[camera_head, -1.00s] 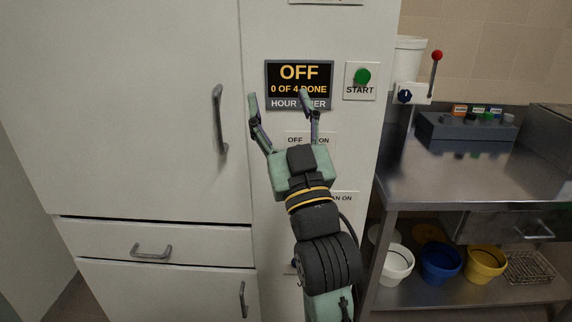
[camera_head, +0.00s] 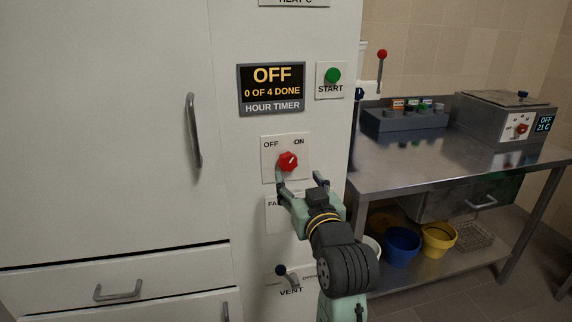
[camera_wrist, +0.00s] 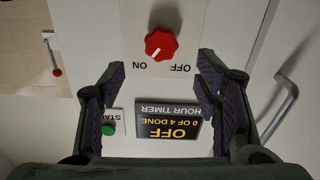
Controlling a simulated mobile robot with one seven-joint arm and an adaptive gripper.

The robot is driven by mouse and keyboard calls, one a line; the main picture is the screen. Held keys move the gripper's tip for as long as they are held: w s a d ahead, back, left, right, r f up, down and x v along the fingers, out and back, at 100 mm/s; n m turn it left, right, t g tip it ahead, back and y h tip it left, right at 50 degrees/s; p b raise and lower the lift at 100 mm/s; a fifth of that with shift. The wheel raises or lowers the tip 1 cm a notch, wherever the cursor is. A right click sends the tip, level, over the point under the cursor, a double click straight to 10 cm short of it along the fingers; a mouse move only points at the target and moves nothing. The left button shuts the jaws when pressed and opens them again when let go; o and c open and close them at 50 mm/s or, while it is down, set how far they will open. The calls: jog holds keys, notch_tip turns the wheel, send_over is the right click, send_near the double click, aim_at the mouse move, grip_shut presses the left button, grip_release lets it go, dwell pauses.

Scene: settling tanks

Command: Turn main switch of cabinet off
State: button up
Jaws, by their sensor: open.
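A red rotary knob (camera_head: 287,161) sits on a white plate marked OFF at left and ON at right, on the cabinet front (camera_head: 225,200). Its pale pointer mark is turned toward ON. No word naming it as the main switch is legible. My gripper (camera_head: 300,180) is open and empty, just below and slightly right of the knob in the head view. In the wrist view, which is upside down, the knob (camera_wrist: 160,44) lies beyond the fingertips, roughly between their lines. The fingers appear apart from it.
Above are an hour timer display (camera_head: 271,89) reading OFF, 0 OF 4 DONE, and a green START button (camera_head: 332,76). Below are a plate (camera_head: 273,216) partly hidden by my gripper and a VENT lever (camera_head: 287,276). A door handle (camera_head: 193,130) stands out at left. A steel bench (camera_head: 430,160) is at right.

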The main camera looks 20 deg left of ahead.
aim_at(289, 163)
jog(key=p+x, duration=0.1)
jog(key=x, duration=0.7)
jog(key=shift+w+a, duration=0.15)
jog(key=shift+a, duration=0.1)
jog(key=shift+c, duration=0.4)
jog(key=c, duration=1.1)
